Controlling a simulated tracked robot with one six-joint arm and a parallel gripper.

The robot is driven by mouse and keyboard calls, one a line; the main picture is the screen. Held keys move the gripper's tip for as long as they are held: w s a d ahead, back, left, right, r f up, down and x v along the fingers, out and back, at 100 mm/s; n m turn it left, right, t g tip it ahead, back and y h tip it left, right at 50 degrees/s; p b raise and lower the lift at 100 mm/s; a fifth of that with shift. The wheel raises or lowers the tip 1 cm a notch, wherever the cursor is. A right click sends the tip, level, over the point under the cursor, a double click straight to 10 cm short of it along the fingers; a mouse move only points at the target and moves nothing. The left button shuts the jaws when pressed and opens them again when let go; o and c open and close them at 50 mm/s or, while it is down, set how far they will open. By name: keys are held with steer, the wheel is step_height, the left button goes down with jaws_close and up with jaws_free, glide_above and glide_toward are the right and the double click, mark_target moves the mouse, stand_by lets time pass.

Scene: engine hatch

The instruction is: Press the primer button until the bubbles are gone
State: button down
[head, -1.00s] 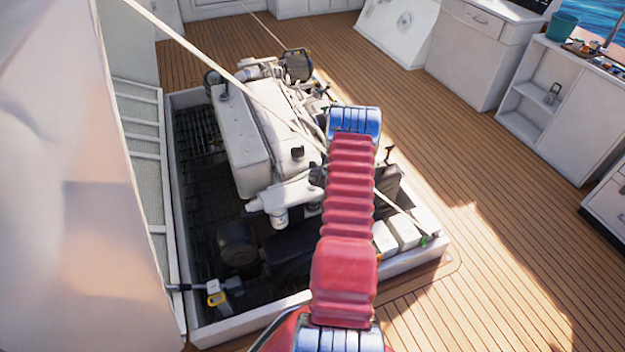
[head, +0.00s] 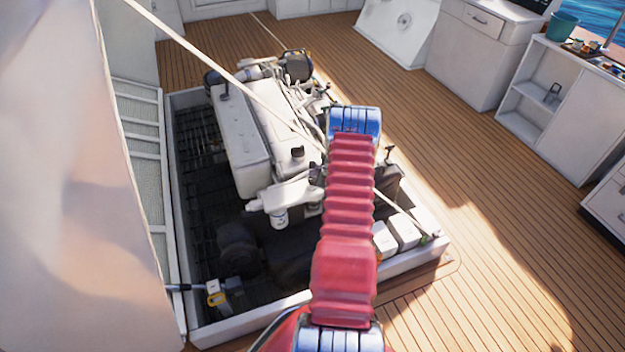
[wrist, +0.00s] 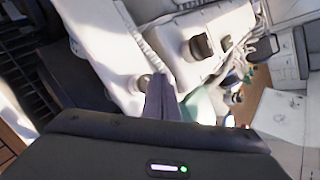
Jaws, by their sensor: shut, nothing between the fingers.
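A white engine (head: 275,130) sits in the open hatch (head: 235,327) in the head view. My gripper (wrist: 161,80) is shut and empty in the wrist view, its fingers pointing at the engine. A small round knob (wrist: 142,83) on the white engine housing is just left of the fingertips. I cannot tell whether it is the primer button or whether the fingers touch it. A dark round cap (wrist: 201,46) stands further up. In the head view my red arm hides my gripper and part of the engine. I see no bubbles in either view.
A taut rope (head: 215,65) crosses above the engine. A pale cloth (head: 75,190) hangs at the left. White boxes (head: 403,232) stand in the hatch's near right corner. The wooden deck (head: 480,200) at right is clear.

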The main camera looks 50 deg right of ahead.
mark_target(314, 180)
steer(key=shift+f, duration=1.3)
stand_by(1.9)
steer(key=shift+r, duration=1.35)
steer(key=shift+r, duration=2.5)
